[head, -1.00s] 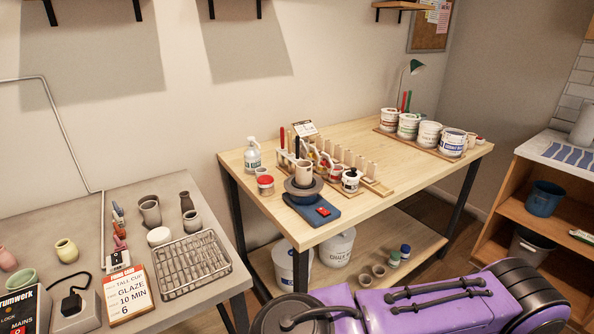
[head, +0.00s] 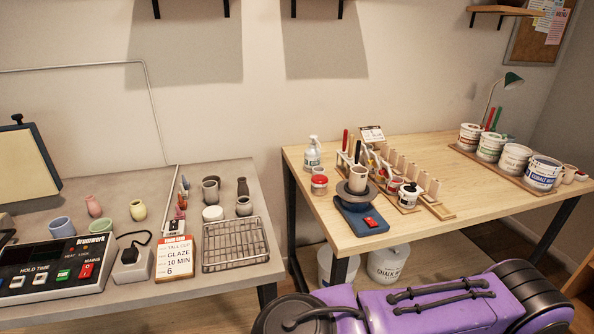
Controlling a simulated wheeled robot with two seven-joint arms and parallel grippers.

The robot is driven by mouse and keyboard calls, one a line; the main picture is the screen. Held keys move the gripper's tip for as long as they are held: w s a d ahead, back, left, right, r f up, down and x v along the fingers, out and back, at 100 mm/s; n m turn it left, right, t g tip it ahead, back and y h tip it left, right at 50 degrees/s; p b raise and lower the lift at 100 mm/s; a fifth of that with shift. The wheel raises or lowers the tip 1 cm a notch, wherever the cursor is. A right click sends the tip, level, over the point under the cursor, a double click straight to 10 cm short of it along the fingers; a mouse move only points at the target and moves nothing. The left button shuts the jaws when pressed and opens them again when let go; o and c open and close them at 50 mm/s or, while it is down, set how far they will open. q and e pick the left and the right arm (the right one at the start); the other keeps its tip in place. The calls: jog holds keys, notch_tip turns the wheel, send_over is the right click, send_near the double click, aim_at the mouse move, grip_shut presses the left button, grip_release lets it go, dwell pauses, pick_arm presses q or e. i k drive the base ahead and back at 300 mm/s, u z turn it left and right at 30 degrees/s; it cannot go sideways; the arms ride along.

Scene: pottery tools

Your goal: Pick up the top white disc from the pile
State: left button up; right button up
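A small white round piece (head: 213,214) sits on the grey table at left, between the dark cups and the wire rack. It looks like a short disc or a low stack of discs; at this size I cannot tell separate layers. Neither my left nor my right gripper is in view.
A wooden table (head: 440,225) at right holds a small wheel, tools and labelled tubs (head: 515,159).

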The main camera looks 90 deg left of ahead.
aim_at(213, 213)
jog(key=u, duration=2.55)
